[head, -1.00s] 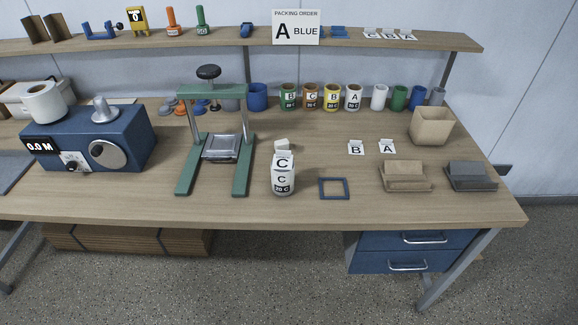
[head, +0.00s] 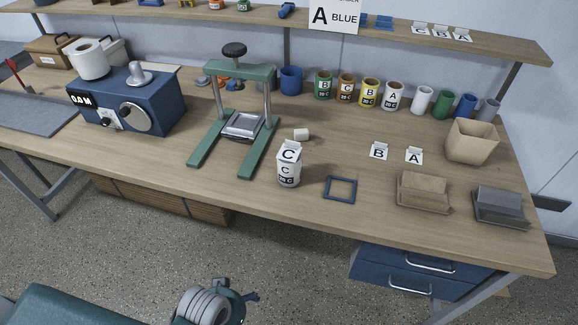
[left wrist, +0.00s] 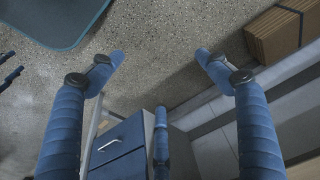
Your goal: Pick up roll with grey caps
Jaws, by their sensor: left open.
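No roll with clearly visible grey caps can be singled out. My left gripper (head: 244,296) is low in front of the table, far from these. In the left wrist view its blue fingers (left wrist: 160,57) are spread open and empty. My right gripper is not in view.
A green press (head: 238,70) stands mid-left, with a white container labelled C (head: 288,168) and a blue frame (head: 341,188) to its right. Tan (head: 423,192) and grey (head: 500,207) holders and a beige bin (head: 471,142) are at the right. Blue drawers (head: 425,270) are below.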

